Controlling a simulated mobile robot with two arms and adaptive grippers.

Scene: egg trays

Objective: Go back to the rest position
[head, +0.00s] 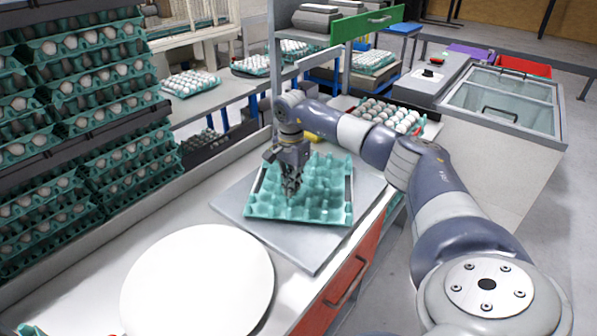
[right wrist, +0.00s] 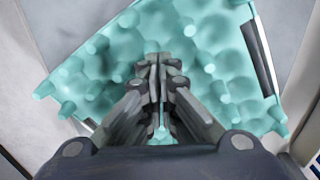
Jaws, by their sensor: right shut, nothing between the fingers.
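My right gripper (head: 290,188) is shut and empty, pointing down over the left part of a teal egg tray (head: 325,205). The tray lies on a grey plate (head: 310,257) on the counter, and I see no eggs in it. In the right wrist view the closed fingers (right wrist: 160,65) are in front of the bare cups of the tray (right wrist: 205,45). I cannot tell whether the fingertips touch the tray. My left gripper is not in view.
A round white disc (head: 198,285) lies on the counter in front. Stacked egg trays (head: 75,130) fill the left side. A tray of eggs (head: 380,112) stands behind my right arm. A glass-topped bin (head: 500,95) stands at the right. Open floor (head: 570,200) lies at the far right.

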